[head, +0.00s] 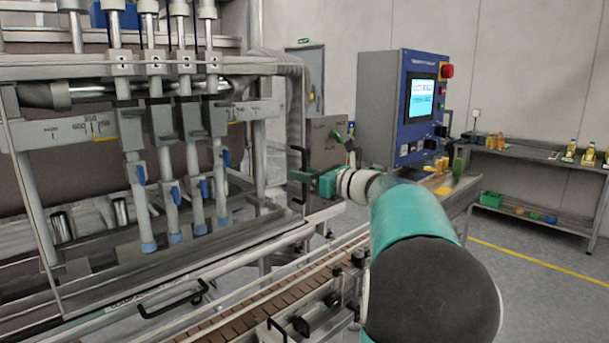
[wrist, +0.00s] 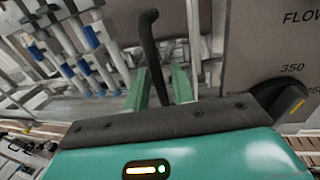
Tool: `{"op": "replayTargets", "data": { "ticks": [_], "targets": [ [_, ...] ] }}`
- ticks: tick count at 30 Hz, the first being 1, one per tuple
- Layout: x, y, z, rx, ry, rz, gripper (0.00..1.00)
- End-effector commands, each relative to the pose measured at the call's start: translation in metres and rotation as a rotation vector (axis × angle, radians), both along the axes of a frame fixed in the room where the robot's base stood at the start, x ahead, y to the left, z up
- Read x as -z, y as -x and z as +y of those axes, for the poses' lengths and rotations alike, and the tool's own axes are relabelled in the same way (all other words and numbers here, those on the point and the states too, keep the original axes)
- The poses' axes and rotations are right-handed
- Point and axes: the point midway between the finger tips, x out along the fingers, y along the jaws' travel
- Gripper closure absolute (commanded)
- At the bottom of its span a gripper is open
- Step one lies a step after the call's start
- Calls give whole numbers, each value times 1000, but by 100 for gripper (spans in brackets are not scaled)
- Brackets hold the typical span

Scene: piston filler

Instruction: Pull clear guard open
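The clear guard is a see-through panel at the front of the filler; its thin frame (head: 32,205) shows at the left in the head view. A black bar handle (head: 298,172) stands upright at the guard's right end. It also shows as a black handle (wrist: 150,45) in the wrist view. My gripper (head: 303,177) is at this handle, with green fingers. In the wrist view my gripper (wrist: 162,85) is open, with the handle's lower part between the fingers and gaps beside it. Contact with the handle cannot be told.
A conveyor (head: 240,318) runs along the front below the guard, with another black handle (head: 172,302) on the lower rail. A grey plate with a dial (wrist: 285,100) is close right of my gripper. A blue control panel (head: 418,105) stands behind. Open floor lies right.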

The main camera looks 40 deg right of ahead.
Motion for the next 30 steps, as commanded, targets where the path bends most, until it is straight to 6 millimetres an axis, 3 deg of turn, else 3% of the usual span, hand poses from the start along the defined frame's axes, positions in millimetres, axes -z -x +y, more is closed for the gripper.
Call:
{"op": "replayTargets", "data": {
  "ticks": [7,11,30],
  "targets": [
    [0,-1,0,-1,0,0,77],
    [0,-1,0,-1,0,0,100],
    [0,-2,4,-4,0,0,100]
  ]
}}
